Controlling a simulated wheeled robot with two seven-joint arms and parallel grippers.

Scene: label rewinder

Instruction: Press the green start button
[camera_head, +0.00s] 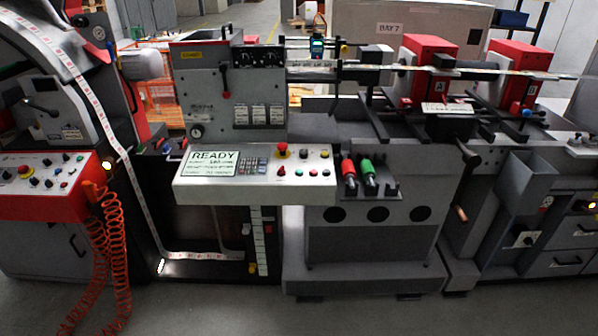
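A light grey control panel (255,190) sits at the front of the rewinder, in the middle of the head view. Its screen (213,163) reads "READY"; the smaller lines are hard to read. A small green button (299,173) is in the lower row of controls right of the keypad (252,166). A red mushroom knob (282,150) stands above that row. The controls are small, and their labels cannot be read. Neither of my grippers is in view, and nothing covers the panel.
A red control box (45,203) with coiled red hoses (105,245) stands at the left. Red and green handled tools (358,170) stand in a holder right of the panel. Red units (425,65) are at the upper right.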

